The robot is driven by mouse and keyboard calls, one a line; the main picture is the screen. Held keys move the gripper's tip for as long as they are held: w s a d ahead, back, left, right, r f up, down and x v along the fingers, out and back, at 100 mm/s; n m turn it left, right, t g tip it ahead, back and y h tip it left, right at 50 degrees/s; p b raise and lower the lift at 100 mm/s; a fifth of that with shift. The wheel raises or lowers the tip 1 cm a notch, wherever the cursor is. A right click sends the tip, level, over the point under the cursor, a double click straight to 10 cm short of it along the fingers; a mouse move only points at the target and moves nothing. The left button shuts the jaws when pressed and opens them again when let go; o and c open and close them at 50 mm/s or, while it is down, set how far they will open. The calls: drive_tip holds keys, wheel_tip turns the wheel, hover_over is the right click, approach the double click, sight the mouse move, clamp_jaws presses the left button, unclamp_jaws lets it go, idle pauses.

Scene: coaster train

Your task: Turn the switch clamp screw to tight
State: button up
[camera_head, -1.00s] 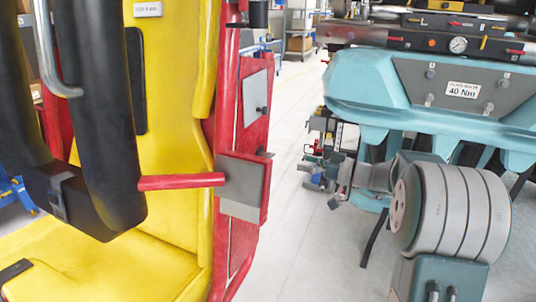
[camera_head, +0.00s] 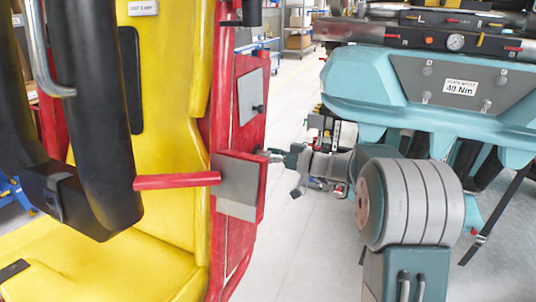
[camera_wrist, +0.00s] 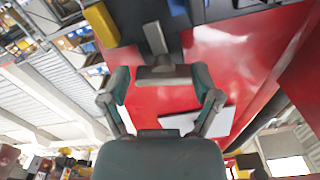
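In the wrist view, a grey T-shaped piece (camera_wrist: 163,74), with a bar rising from a wider block, shows ahead of a red panel. It looks like the clamp screw's handle, but I cannot be sure. My gripper (camera_wrist: 162,78) is open, its two fingers on either side of this piece; I cannot tell whether they touch it. In the head view, my gripper (camera_head: 272,153) is at the right edge of the red side frame (camera_head: 246,115), behind a grey plate (camera_head: 236,181). The screw is mostly hidden there, and no tight mark is readable.
A yellow seat (camera_head: 165,180) with black restraints (camera_head: 100,150) and a red bar (camera_head: 177,181) fills the left. A small black knob (camera_head: 258,108) sits on the side panel above my gripper. A teal body with a 40 Nm label (camera_head: 460,87) is at right.

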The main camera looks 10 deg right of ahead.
drive_tip(key=shift+a, duration=0.1)
drive_tip(key=shift+c, duration=1.4)
drive_tip(key=shift+a, duration=0.15)
